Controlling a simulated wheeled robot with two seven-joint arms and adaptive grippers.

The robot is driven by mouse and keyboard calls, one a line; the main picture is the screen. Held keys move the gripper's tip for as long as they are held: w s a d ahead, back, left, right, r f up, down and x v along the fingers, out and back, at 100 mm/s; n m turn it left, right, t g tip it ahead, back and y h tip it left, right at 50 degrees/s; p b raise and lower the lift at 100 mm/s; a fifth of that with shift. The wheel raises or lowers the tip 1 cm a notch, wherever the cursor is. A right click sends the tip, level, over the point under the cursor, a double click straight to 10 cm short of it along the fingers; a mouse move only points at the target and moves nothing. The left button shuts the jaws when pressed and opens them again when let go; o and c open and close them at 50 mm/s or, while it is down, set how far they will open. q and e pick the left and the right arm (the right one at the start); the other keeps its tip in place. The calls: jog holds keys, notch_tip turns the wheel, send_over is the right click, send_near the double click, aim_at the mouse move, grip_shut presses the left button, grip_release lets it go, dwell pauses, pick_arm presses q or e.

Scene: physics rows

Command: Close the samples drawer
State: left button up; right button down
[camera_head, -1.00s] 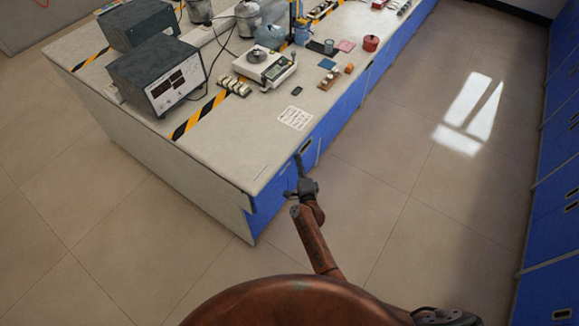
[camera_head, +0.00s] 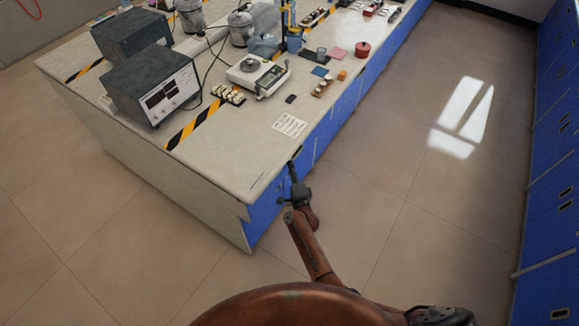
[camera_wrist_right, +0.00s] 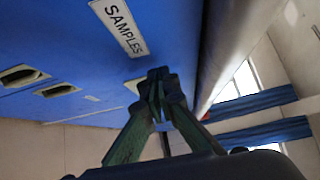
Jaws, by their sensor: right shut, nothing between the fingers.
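The samples drawer (camera_wrist_right: 95,45) shows in the right wrist view as a blue front with a white "SAMPLES" label, under the grey bench edge. In the head view, the bench's blue front (camera_head: 263,208) is partly hidden by my right arm, and how far the drawer stands out cannot be told. My right gripper (camera_head: 292,168) is at this front, just below the worktop edge. In the right wrist view its fingertips (camera_wrist_right: 158,82) are together and empty, close to the blue front near the label; contact is unclear. My left gripper is not in view.
The bench worktop (camera_head: 225,165) holds a dark power supply (camera_head: 155,88), a balance (camera_head: 258,75), a paper sheet (camera_head: 289,125) and a red pot (camera_head: 362,49). Blue cabinets (camera_head: 550,200) line the right side. The floor between is clear.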

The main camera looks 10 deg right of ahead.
jog(key=s+d+p, duration=0.2)
jog(key=s+p, duration=0.1)
jog(key=s, duration=0.9)
jog(key=shift+d+p, duration=0.25)
jog(key=shift+p, duration=0.15)
jog(key=s+d+f+n+g, duration=0.2)
jog(key=s+f+n+g, duration=0.15)
jog(key=s+f, duration=0.65)
jog(key=s+d+f+n+g+y, duration=0.1)
jog(key=s+f+n+g, duration=0.25)
jog(key=s+f, duration=0.6)
jog(key=s+d+f+n+g, duration=0.2)
jog(key=s+f+n, duration=0.2)
jog(key=s+f, duration=0.55)
jog(key=s+d+f+n+g, duration=0.2)
jog(key=s+f, duration=0.3)
jog(key=s, duration=0.6)
jog(key=s+d+f+n+g, duration=0.3)
jog(key=s+d+f, duration=0.1)
jog(key=s, duration=0.8)
jog(key=s+d+f+n+g+h, duration=0.1)
jog(key=s+d+f+n+g, duration=0.2)
jog(key=s, duration=0.9)
notch_tip(320, 180, down, 3)
jog(key=shift+d+r, duration=0.2)
jog(key=shift+d, duration=0.15)
